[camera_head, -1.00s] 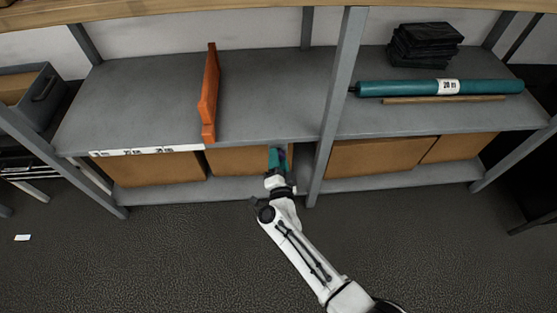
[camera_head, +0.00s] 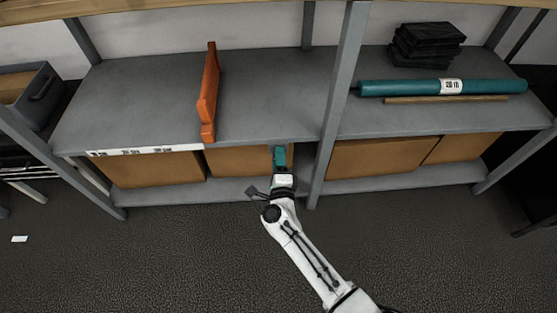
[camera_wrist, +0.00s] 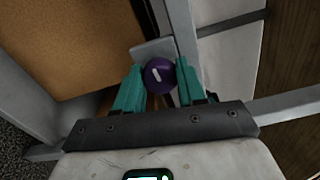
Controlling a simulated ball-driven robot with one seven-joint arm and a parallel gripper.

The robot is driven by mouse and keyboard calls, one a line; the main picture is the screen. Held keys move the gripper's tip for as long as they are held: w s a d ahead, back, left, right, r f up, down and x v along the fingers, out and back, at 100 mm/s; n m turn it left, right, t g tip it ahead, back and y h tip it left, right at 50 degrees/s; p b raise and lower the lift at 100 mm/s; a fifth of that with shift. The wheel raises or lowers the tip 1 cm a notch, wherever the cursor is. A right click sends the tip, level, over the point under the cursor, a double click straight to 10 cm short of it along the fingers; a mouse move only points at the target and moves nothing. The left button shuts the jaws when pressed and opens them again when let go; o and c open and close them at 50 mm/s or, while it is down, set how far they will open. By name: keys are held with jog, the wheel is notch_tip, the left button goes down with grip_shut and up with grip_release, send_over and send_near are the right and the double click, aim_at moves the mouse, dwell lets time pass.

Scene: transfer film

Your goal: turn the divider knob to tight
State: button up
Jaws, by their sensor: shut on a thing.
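The purple round knob (camera_wrist: 158,75) with a white line mark sits between my gripper's teal fingers in the wrist view. Its white line runs close to upright there, tilted slightly. My gripper (camera_wrist: 159,86) is shut on the knob, one finger on each side. In the head view my gripper (camera_head: 279,158) is at the front edge of the grey shelf, and the knob is hidden behind it. The orange divider (camera_head: 208,95) stands upright on the shelf, left of my gripper. I cannot read any tight marking.
A grey post (camera_head: 338,105) stands just right of my gripper. Brown boxes (camera_head: 155,170) fill the lower shelf. A teal roll (camera_head: 410,88) and black stack (camera_head: 427,45) lie on the right shelf. The floor in front is clear.

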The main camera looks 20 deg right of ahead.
dwell(0.4)
jog(key=o, duration=1.1)
jog(key=shift+c, duration=0.2)
jog(key=shift+s, duration=0.1)
jog(key=p+v, duration=0.3)
jog(key=v, duration=0.7)
jog(key=shift+s, duration=0.35)
jog(key=shift+a, duration=0.1)
